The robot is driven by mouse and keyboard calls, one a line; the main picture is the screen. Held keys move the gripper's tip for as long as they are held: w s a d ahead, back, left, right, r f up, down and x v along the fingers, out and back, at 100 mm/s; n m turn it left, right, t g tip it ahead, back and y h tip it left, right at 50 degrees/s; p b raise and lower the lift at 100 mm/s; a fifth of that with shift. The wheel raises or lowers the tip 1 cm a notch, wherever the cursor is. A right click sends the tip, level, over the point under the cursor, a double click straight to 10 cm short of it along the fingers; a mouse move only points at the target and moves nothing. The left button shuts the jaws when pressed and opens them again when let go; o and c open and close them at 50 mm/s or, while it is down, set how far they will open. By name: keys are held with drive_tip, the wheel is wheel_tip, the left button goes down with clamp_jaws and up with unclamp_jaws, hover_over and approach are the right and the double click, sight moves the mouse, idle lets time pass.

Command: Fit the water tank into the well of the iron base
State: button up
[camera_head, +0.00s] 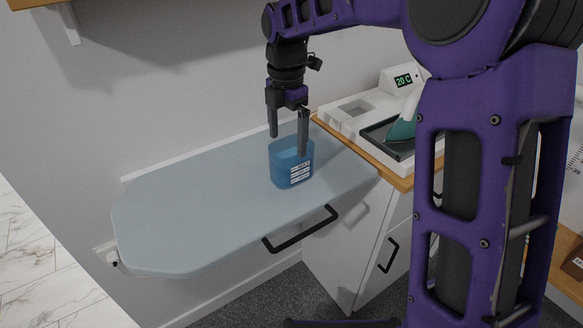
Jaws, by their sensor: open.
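The water tank (283,173) is a translucent blue container with a white label. It stands upright on the grey-blue ironing board, near the board's right end. My gripper (288,140) points down at the tank with its fingers apart. One finger is at the tank's left rim and the other overlaps its right side in the picture; I cannot tell whether they touch it. The white iron base (390,82) stands on the wooden counter to the right, with a display reading "20 C". A rectangular well (356,109) shows in its left part. A teal iron (401,129) rests on its dark plate, partly hidden by my arm.
The ironing board (190,210) has wide free room left of the tank. A black handle (300,230) is below its front edge. White cabinets (345,245) stand under the wooden counter. A shelf is at the top left. My purple arm blocks much of the right side.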

sight(291, 151)
drive_tip(key=f, duration=0.1)
drive_tip(key=f+b, duration=0.1)
drive_tip(key=f, duration=0.3)
drive_tip(key=shift+w+d+f, duration=0.1)
drive_tip(key=shift+w+d, duration=0.1)
drive_tip(key=shift+d, duration=0.2)
drive_tip(key=c, duration=1.4)
clamp_jaws()
drive_tip(key=shift+r, duration=0.25)
